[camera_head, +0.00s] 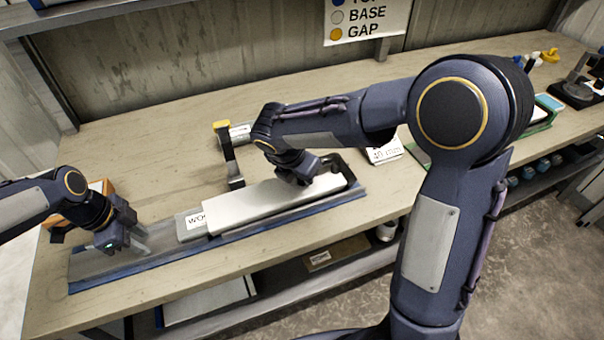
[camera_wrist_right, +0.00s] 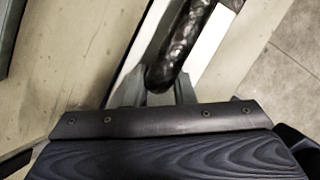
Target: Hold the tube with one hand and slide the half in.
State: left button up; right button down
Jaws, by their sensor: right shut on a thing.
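A long white piece (camera_head: 275,198), apparently the tube, lies along a blue-grey tray (camera_head: 215,246) on the bench. A grey block with a label (camera_head: 197,220) is at its left end. My right gripper (camera_head: 298,172) is at the white piece's right part. In the right wrist view, the fingers (camera_wrist_right: 155,92) are shut around the end of a dark glossy rounded piece (camera_wrist_right: 183,45), apparently the half, with white strips on both sides. How far the half is inside the tube is hidden. My left gripper (camera_head: 138,240) is over the tray's left part, apart from the white piece; its finger gap is unclear.
A stand with a cylinder and yellow end (camera_head: 230,135) is behind the tray. A white card (camera_head: 384,152) lies right of it. An orange box (camera_head: 100,190) is behind my left gripper. Small items crowd the far right. A lower shelf (camera_head: 300,278) runs below the front edge.

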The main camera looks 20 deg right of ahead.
pick_arm(q)
jog(key=shift+s+a+f, duration=0.35)
jog(key=shift+a+f, duration=0.4)
jog(key=shift+a, duration=0.15)
jog(key=shift+w+a+r, duration=0.1)
jog(key=shift+r, duration=0.45)
notch_tip(320, 180, up, 8)
jog(key=shift+w+a+r, duration=0.15)
jog(key=shift+r, duration=0.05)
